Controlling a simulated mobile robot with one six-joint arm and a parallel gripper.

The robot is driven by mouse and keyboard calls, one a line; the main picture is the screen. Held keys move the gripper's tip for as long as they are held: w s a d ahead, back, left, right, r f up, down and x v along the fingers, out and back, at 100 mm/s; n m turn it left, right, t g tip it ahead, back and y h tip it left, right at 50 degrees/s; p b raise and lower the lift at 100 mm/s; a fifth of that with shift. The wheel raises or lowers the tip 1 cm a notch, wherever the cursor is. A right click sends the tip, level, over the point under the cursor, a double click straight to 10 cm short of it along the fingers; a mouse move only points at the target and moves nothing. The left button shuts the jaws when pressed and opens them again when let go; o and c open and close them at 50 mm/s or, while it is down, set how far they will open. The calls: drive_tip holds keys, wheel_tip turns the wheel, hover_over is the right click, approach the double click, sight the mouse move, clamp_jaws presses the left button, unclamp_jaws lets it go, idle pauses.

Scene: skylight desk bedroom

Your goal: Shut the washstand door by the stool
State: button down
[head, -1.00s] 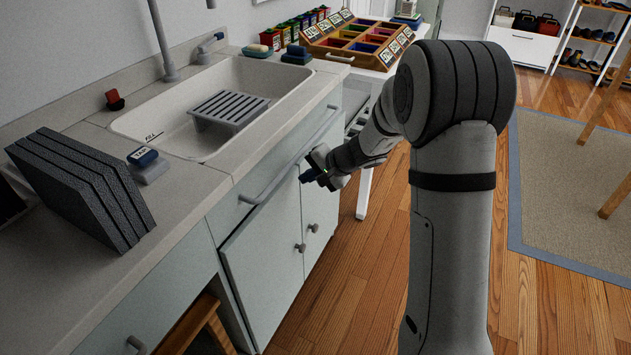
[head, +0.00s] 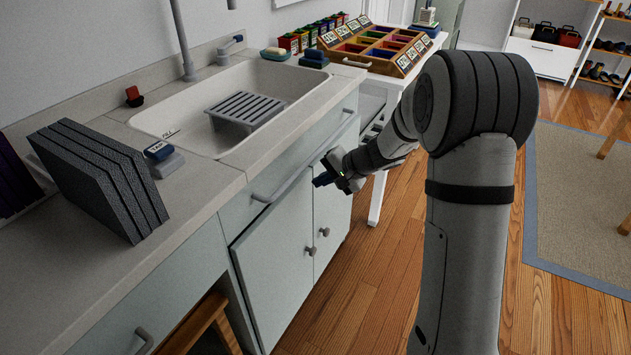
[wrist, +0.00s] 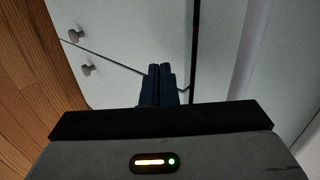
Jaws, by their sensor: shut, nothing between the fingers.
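The washstand (head: 205,255) has two pale doors under the sink. The left door (head: 275,275), on the side of the wooden stool (head: 200,325), looks slightly ajar, with a dark gap along its top and left edges. The right door (head: 330,215) looks flush. Each has a round knob; the left door's knob (head: 309,251) is near the seam. My gripper (head: 322,179) is shut and empty, with dark blue fingers, in front of the doors' upper part near the seam. In the wrist view, the closed fingertips (wrist: 160,70) are over the door fronts; contact cannot be told.
A horizontal bar handle (head: 290,180) runs above the doors, close to my gripper. A side table (head: 385,75) with a tray of coloured bins stands beyond the washstand. The wooden floor (head: 335,310) in front of the doors is clear.

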drive_tip(key=d+f+p+v, duration=0.1)
drive_tip(key=p+v, duration=0.1)
drive_tip(key=v, duration=0.9)
drive_tip(key=s+d+r+n+g+h+p, duration=0.1)
drive_tip(key=s+d+r+n+h+p, duration=0.1)
drive_tip(key=s+r+p, duration=0.9)
drive_tip(key=s+d+r+n+g+h+p, duration=0.1)
drive_tip(key=s+d+r+n+h+p, duration=0.1)
drive_tip(key=s+r+h+p, duration=0.4)
drive_tip(key=s+r+n+p, duration=0.1)
drive_tip(key=s+r+p, duration=0.4)
drive_tip(key=s+r, duration=0.4)
drive_tip(key=shift+s+n, duration=0.4)
drive_tip(key=shift+s, duration=0.6)
